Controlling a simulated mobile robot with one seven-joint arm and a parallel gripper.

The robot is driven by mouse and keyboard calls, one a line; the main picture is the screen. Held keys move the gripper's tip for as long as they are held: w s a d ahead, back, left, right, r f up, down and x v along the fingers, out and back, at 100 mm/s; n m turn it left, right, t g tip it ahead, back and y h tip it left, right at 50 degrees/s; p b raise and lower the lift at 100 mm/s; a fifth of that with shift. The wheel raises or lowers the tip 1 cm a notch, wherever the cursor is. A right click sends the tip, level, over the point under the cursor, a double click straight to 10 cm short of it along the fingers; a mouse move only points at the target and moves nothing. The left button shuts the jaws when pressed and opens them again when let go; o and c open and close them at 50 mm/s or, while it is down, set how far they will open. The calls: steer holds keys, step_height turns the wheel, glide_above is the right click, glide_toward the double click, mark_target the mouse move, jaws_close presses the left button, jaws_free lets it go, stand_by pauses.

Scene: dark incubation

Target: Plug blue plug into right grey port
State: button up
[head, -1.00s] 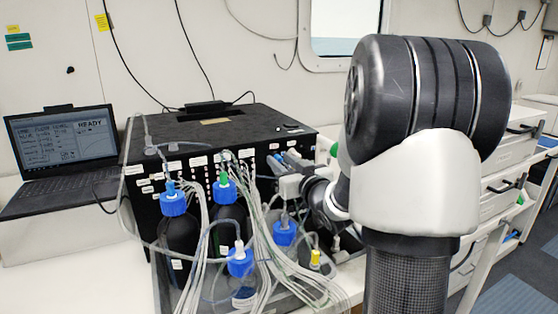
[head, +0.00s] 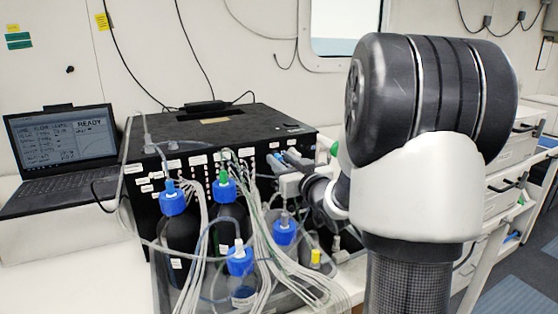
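My gripper (head: 287,160) is at the right part of the front panel of the black box (head: 225,128). Its white and grey body is just right of the bundle of tubes. A small blue piece (head: 275,163), which looks like the blue plug, shows at the gripper's fingertips, close against the panel. The view is too small to tell whether the fingers are closed on it or whether it sits in a port. I cannot make out the right grey port; my gripper and arm cover that part of the panel.
A laptop (head: 62,150) reading READY is at left. White drawers (head: 510,180) stand at right.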

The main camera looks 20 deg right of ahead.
jaws_close()
steer(key=shift+s, duration=0.1)
steer(key=shift+s+d, duration=0.1)
steer(key=shift+s, duration=2.8)
